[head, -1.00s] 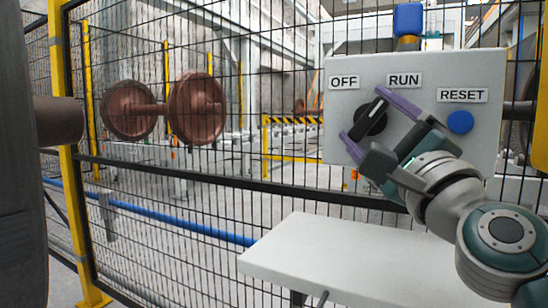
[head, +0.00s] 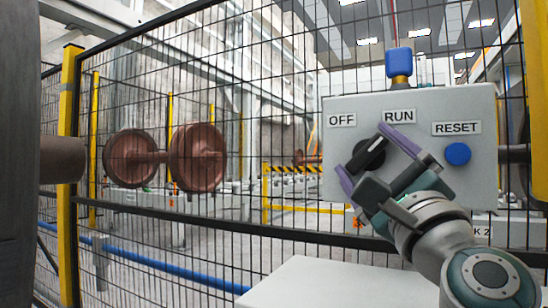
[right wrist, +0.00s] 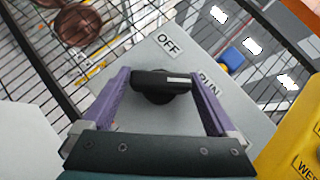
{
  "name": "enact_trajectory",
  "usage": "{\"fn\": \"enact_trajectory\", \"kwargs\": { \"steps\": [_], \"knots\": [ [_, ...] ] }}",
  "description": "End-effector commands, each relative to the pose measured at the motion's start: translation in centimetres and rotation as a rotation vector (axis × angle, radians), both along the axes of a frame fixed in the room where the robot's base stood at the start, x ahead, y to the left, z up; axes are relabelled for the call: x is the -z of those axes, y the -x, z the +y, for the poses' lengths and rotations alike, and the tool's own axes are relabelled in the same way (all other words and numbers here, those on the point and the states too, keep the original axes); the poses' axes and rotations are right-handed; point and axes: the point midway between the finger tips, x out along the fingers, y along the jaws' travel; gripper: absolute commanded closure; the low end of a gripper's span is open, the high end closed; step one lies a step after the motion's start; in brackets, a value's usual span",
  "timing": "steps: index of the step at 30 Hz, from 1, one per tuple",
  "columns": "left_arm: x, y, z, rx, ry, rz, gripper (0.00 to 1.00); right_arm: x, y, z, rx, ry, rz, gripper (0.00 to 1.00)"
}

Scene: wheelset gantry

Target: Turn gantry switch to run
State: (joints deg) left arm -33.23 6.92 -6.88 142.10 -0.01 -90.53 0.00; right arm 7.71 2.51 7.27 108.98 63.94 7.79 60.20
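The grey switch box (head: 482,180) is on the right in the head view, with labels OFF (head: 341,120), RUN (head: 399,115) and RESET (head: 456,128). The black switch knob (head: 369,154) has a bar handle slanting up to the right; its white mark, clear in the right wrist view on the knob (right wrist: 162,84), is on the RUN side. My right gripper (head: 370,158) has its two purple fingers apart, one beyond each end of the handle. Whether they touch it is unclear. My left gripper is not in view.
A blue button (head: 458,153) sits under RESET, and a blue-topped part (head: 398,62) stands above the box. A white shelf (head: 335,284) is below. A black mesh fence with a yellow post (head: 70,200) stands behind, with a brown wheelset (head: 198,158) beyond it.

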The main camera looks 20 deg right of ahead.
Motion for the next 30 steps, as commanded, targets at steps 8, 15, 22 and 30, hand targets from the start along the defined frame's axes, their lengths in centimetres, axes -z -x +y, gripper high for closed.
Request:
{"fn": "enact_trajectory", "kwargs": {
  "steps": [8,15,22,30],
  "knots": [
    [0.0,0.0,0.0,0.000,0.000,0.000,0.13,0.0,0.1,0.0,0.000,0.003,-0.001,0.00],
    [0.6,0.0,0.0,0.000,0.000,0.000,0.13,1.5,2.2,0.6,-0.001,0.005,0.003,0.00],
    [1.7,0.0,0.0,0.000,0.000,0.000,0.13,3.9,5.9,1.6,-0.001,0.004,0.002,0.00],
    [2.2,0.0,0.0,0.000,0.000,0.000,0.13,5.0,8.2,2.2,0.000,0.002,0.000,0.00]
  ]
}}
